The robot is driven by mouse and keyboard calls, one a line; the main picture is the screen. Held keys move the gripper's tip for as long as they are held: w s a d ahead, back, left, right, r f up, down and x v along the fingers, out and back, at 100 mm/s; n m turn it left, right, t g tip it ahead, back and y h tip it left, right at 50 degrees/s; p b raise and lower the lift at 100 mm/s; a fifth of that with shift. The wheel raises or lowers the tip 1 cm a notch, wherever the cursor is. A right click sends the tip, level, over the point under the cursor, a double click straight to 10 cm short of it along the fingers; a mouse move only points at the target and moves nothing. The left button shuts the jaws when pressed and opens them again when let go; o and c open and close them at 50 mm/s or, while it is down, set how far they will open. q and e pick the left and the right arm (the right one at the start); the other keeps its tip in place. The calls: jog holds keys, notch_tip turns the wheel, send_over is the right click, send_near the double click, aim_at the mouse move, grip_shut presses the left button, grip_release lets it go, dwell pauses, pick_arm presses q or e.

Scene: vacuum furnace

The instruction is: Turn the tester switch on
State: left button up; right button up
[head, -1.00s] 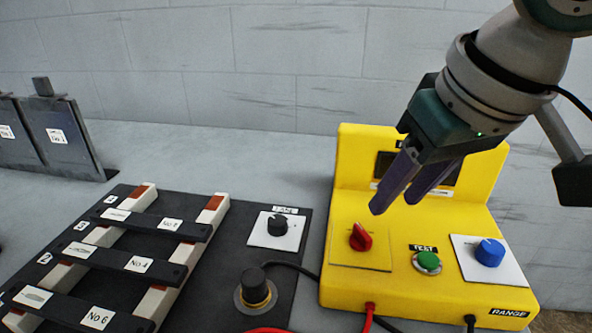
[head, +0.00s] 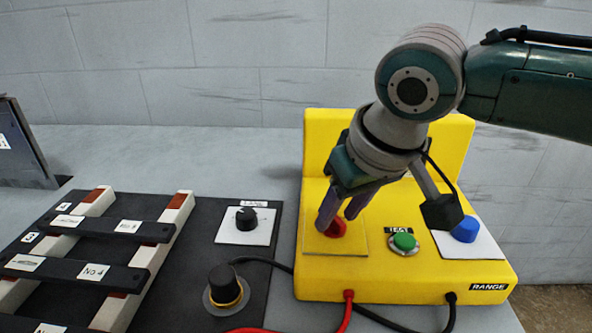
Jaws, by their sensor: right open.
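The yellow tester (head: 385,283) stands on the bench right of centre. Its red switch knob (head: 336,229) sits on a square plate at the left of the sloping front and is partly hidden by my right gripper. My right gripper (head: 337,220) points down with its fingers apart, one on each side of the red knob as seen here. I cannot tell if they touch it. The green TEST button (head: 404,241) and the blue range knob (head: 465,229) are to the right. The tester's screen is hidden behind my arm. My left gripper is not in view.
A black panel (head: 190,228) at left holds a dark lane knob (head: 246,218), a black knob with a yellow ring (head: 226,286) and white rails with black bars (head: 75,271). Red (head: 349,312) and black cables leave the tester's front.

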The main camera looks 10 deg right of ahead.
grip_shut()
dwell(0.5)
